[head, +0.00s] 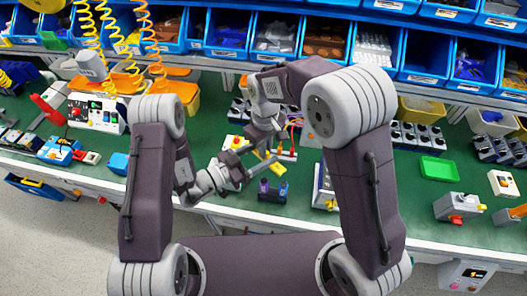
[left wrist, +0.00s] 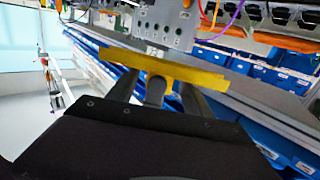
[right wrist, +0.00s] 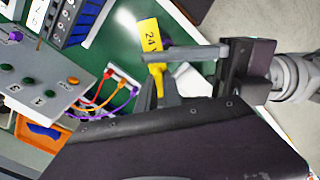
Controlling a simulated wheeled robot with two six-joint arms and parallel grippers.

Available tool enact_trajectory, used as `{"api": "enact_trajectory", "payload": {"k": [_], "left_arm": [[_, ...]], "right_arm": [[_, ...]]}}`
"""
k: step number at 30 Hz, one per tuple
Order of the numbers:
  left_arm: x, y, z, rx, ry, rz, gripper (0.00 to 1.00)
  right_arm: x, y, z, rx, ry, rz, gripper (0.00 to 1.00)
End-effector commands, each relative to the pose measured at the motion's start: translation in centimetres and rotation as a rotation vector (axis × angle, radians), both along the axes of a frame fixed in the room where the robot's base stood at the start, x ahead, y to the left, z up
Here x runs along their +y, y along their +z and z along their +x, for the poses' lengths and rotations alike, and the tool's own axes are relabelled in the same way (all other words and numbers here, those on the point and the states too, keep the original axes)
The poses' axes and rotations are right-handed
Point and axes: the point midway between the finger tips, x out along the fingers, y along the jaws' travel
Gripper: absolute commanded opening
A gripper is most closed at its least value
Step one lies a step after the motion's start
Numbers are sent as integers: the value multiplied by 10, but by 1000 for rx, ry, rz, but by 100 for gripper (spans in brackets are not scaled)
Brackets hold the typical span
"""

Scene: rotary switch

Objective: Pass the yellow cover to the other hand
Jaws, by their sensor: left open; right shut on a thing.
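The yellow cover (head: 270,161) is held above the bench in the middle of the head view. In the right wrist view it is a narrow yellow piece marked "24" (right wrist: 150,38). My right gripper (right wrist: 165,88) is shut on its lower part. My left gripper (head: 262,160) is open and comes from the left, with its fingers at the cover. In the left wrist view the cover (left wrist: 165,68) lies across the fingertips, which it partly hides. I cannot tell whether the left fingers touch it.
A grey panel with coloured cables (right wrist: 115,95) is close beside the grippers. A small dark block (head: 272,191) stands on the green bench below. A green tray (head: 438,167) lies to the right. Blue bins (head: 227,35) line the back.

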Motion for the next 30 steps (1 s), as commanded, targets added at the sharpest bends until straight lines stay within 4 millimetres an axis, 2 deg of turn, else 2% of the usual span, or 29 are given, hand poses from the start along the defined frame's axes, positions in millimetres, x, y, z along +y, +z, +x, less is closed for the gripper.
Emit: {"api": "enact_trajectory", "payload": {"k": [10, 11, 17, 18, 19, 21, 30], "left_arm": [[-6, 0, 4, 0, 0, -1, 59], [-6, 0, 4, -1, 0, -1, 56], [-6, 0, 4, 0, 1, 0, 0], [-6, 0, 4, 0, 1, 0, 0], [-6, 0, 4, 0, 1, 0, 0], [-6, 0, 4, 0, 1, 0, 0], [-6, 0, 4, 0, 0, 0, 0]], "right_arm": [[0, 0, 0, 0, 0, 0, 0], [0, 0, 0, 0, 0, 0, 0], [0, 0, 0, 0, 0, 0, 0], [0, 0, 0, 0, 0, 0, 0], [0, 0, 0, 0, 0, 0, 18], [0, 0, 0, 0, 0, 0, 35], [0, 1, 0, 0, 0, 0, 35]]}}
